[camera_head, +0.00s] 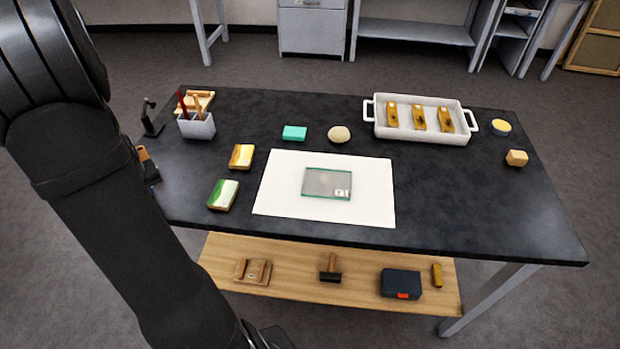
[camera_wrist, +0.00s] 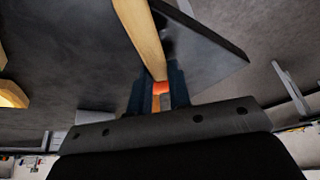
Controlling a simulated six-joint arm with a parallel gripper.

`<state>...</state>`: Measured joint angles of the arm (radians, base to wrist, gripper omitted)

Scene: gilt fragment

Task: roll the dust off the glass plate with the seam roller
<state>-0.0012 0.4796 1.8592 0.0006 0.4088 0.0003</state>
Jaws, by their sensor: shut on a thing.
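The glass plate (camera_head: 327,184) lies flat on a white sheet (camera_head: 280,185) in the middle of the table. It looks grey and hazy, with a small pale label at its right front corner. My gripper (camera_wrist: 158,76) is shut on a long pale wooden piece (camera_wrist: 143,35) with an orange-red band between the dark fingers. Its far end runs out of the wrist view, so I cannot tell whether it is the seam roller. In the head view my arm hangs at the lower left, off the table's front edge; what it holds is hidden there.
A white tray (camera_head: 462,107) with several gilt pieces stands at the back right. A brush pot (camera_head: 197,126), two coloured blocks, a green block (camera_head: 294,133) and a round pale stone (camera_head: 339,134) surround the sheet. A lower shelf (camera_head: 300,287) holds tools. The table's right front is clear.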

